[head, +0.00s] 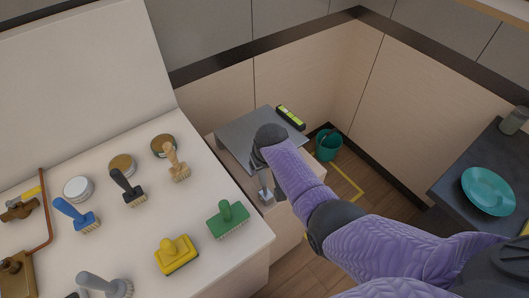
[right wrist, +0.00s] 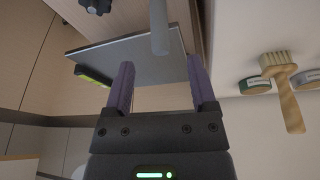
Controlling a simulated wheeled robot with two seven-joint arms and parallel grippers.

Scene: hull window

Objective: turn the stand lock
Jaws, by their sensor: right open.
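My right arm reaches in from the lower right in the head view; its dark wrist (head: 268,137) is over the grey panel (head: 236,136), and the fingers are hard to make out there. In the right wrist view my right gripper (right wrist: 160,85) is open and empty. A grey rod (right wrist: 160,32) shows between and beyond its fingers, apart from them. A dark lobed knob (right wrist: 97,4) is at the top edge, partly cut off, left of the rod. A small grey metal fitting (head: 266,194) shows below the wrist in the head view. I cannot tell which part is the stand lock. My left gripper is not in view.
A green-and-black level (head: 290,118) lies along the panel's edge. The pale counter at left holds several brushes, including a green one (head: 228,218) and a yellow one (head: 176,254), and round tins. A teal bucket (head: 328,145) stands on the floor; a teal plate (head: 489,190) lies at right.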

